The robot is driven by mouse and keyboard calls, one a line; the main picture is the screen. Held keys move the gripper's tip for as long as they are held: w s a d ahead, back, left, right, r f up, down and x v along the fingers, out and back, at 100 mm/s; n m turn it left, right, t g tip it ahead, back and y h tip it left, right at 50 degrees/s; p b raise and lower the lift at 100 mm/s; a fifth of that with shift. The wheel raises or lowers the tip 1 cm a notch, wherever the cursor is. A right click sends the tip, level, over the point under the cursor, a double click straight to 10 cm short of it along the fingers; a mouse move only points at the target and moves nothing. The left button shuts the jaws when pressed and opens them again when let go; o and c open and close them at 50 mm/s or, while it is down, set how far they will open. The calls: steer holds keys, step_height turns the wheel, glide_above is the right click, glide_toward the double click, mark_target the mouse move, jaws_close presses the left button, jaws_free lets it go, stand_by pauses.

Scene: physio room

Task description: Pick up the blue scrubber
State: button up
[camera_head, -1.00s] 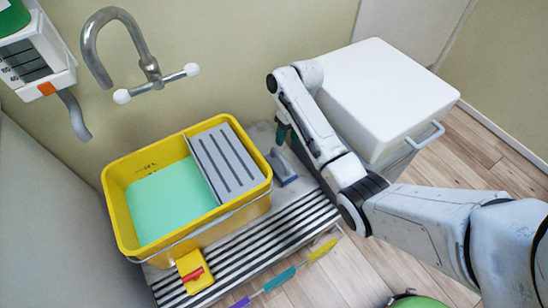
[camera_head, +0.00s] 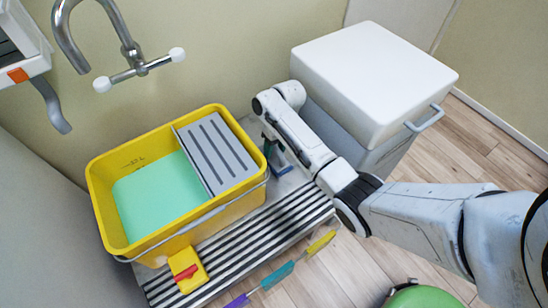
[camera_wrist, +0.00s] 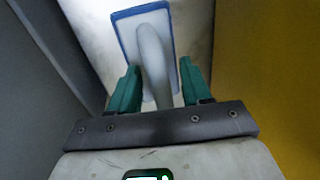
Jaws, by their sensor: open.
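In the wrist view the handle stands between the two green fingers of my gripper (camera_wrist: 160,72), which are apart, one on each side. I cannot tell whether either finger touches it. In the head view the scrubber (camera_head: 281,162) is partly hidden by my gripper (camera_head: 268,146) and arm, beside the yellow bucket.
A yellow bucket (camera_head: 232,207) with green liquid and a grey slatted insert stands left of my gripper. A white-lidded bin (camera_head: 372,75) stands to the right.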

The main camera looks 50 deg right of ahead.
jaws_close()
stand_by(0.4)
steer(key=shift+r, duration=0.1)
steer(key=shift+r+p, duration=0.4)
steer(key=shift+r, duration=0.15)
step_height(320, 180, up, 2)
steer(key=shift+r+p, duration=0.2)
steer(key=shift+p, duration=0.5)
steer(key=s+r+p, duration=0.5)
steer(key=s+r, duration=0.4)
steer(key=s, duration=0.5)
steer(key=shift+d+r, duration=0.2)
steer(key=shift+d, duration=0.1)
